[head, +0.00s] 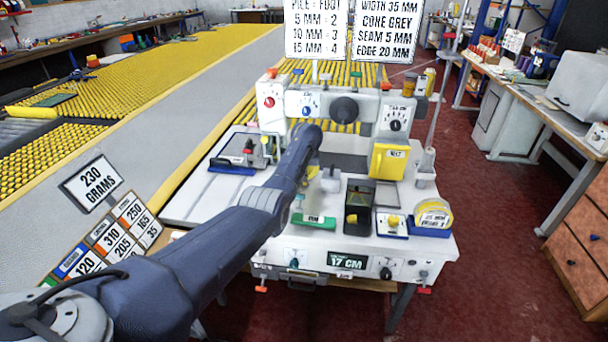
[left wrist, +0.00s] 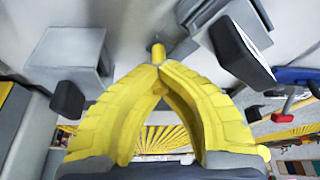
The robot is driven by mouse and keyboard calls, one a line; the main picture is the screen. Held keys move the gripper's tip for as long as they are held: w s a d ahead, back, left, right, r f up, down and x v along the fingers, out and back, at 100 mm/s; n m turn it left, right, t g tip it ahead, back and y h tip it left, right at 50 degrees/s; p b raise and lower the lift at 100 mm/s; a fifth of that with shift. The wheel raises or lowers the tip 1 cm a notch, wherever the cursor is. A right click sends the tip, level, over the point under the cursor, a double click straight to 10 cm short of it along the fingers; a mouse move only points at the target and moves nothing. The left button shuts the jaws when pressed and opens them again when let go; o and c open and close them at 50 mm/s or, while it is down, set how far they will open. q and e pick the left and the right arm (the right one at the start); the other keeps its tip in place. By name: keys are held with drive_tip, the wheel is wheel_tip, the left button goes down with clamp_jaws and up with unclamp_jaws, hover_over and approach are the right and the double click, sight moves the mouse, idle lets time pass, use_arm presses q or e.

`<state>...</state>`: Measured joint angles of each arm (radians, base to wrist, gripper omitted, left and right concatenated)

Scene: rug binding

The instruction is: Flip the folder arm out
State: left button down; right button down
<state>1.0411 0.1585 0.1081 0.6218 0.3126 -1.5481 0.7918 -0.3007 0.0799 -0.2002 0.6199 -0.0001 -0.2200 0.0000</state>
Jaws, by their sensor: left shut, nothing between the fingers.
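The binding machine (head: 230,205) stands in the middle of the head view, with a white bed and an upright head. My left arm reaches over it from the lower left. My left gripper is largely hidden behind the arm in the head view. In the left wrist view its yellow fingers (left wrist: 159,68) are shut, tips together and empty. My right gripper is not in view.
On the machine are a yellow box (head: 388,161), a black bin (head: 358,210), a yellow tape roll (head: 433,215) and a green-edged block (head: 313,219). A black knob (head: 344,110) sits on the head. In the wrist view, dark-tipped grey parts flank the fingers closely.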

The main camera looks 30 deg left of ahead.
use_arm(q)
drive_tip(key=shift+w+d+r, duration=0.15)
drive_tip(key=shift+w+r, duration=0.1)
drive_tip(key=shift+r, duration=0.1)
drive_tip(key=c, duration=1.6)
unclamp_jaws()
drive_tip(key=shift+o, duration=1.2)
drive_tip(key=shift+s+f, duration=0.1)
drive_tip(key=shift+f, duration=0.1)
drive_tip(key=v, duration=1.2)
